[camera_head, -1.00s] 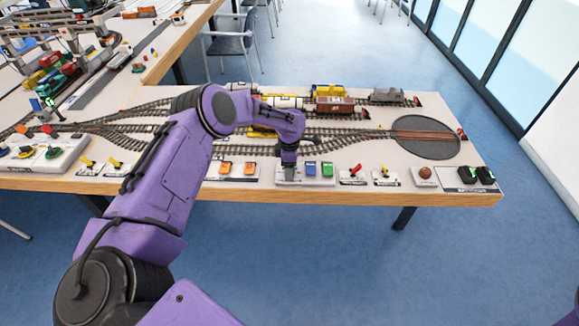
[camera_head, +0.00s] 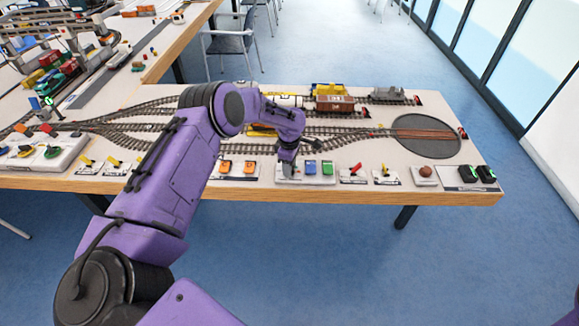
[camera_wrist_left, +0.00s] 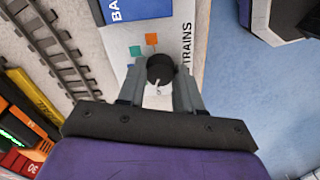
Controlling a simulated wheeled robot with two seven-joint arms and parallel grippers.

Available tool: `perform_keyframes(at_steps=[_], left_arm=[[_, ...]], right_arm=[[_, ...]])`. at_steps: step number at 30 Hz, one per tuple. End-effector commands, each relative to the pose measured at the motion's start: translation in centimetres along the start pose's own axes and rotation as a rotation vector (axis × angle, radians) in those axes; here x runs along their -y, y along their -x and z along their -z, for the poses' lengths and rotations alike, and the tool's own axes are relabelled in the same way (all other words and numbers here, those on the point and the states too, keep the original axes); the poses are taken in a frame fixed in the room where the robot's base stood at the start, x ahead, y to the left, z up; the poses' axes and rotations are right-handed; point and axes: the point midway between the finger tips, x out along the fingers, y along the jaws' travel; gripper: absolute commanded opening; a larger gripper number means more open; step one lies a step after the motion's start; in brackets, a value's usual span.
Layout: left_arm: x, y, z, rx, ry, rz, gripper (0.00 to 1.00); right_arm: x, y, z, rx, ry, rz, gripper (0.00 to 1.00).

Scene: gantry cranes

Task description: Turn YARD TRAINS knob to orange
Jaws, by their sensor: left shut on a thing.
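The YARD TRAINS knob (camera_wrist_left: 160,69) is a round black knob on a white panel (camera_wrist_left: 125,42) in the left wrist view. Part of its label, reading TRAINS, shows to its right. A small white mark shows at the knob's near side. My left gripper (camera_wrist_left: 160,80) is shut on the knob, with a finger on each side. In the head view my left gripper (camera_head: 287,168) is down at the panel by the table's front edge and hides the knob. My right gripper is out of view.
Tracks with a brown wagon (camera_head: 335,103) run behind, and a dark turntable (camera_head: 427,136) lies at the right.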

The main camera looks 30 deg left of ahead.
Motion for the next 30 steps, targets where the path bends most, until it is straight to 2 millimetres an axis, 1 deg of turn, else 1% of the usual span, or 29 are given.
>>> perform_keyframes(at_steps=[30], left_arm=[[-0.1,0.0,0.0,-0.001,-0.964,-0.003,0.04]], right_arm=[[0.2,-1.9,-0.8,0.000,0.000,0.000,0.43]])
